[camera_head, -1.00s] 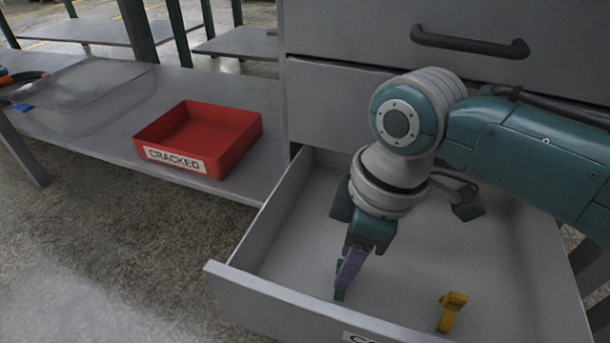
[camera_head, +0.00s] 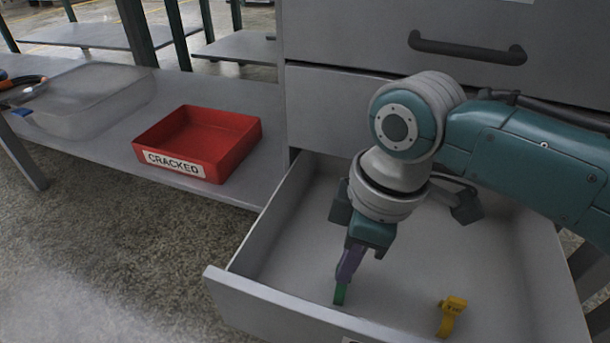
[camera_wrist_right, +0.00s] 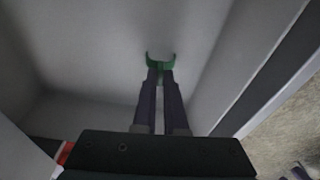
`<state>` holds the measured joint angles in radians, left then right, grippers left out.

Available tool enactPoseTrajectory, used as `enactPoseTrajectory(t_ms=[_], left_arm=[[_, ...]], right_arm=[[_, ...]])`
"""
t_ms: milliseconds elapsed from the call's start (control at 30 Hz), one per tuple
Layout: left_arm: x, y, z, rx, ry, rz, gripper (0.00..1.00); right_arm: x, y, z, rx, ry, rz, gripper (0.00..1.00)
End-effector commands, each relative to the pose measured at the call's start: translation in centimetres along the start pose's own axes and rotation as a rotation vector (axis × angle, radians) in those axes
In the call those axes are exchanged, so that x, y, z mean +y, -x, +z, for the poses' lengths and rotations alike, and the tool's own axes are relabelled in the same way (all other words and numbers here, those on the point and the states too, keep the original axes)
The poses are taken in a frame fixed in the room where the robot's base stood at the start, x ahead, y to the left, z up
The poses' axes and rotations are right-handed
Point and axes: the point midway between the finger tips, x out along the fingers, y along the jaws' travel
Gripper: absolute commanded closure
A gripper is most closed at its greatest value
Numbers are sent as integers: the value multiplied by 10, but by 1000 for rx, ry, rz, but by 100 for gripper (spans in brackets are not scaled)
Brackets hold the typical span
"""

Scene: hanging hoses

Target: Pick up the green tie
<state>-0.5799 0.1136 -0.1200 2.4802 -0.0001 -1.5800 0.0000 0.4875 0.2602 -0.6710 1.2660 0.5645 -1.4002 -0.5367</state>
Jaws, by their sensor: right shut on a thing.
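The green tie (camera_head: 340,293) is in the open grey drawer (camera_head: 410,240), at its left part near the front. My right gripper (camera_head: 343,277) points down into the drawer and is shut on the green tie. The right wrist view also shows the green tie (camera_wrist_right: 160,59) at the tips of the fingers (camera_wrist_right: 160,78), with its ends spreading to both sides. Whether the tie touches the drawer floor I cannot tell. My left gripper is not in view.
A yellow tie (camera_head: 451,316) lies in the drawer to the right of my gripper. A red bin marked CRACKED (camera_head: 198,143) stands on the grey shelf at left, with a clear container (camera_head: 85,100) beyond it. The drawer walls stand close around my gripper.

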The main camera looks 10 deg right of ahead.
Motion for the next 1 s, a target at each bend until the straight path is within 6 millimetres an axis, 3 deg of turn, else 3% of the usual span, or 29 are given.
enactPoseTrajectory(t_ms=[167, 367, 567, 800, 1000], left_arm=[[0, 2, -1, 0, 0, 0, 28], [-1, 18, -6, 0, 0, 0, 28], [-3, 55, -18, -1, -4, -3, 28], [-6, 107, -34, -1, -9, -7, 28], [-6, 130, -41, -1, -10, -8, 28]], right_arm=[[0, 2, 0, 0, 0, 0, 100], [0, 22, -3, 0, 0, 0, 100], [0, 71, -11, 1, 1, 1, 100], [1, 145, -22, 2, 2, 2, 100], [0, 183, -28, 1, 1, 0, 100]])
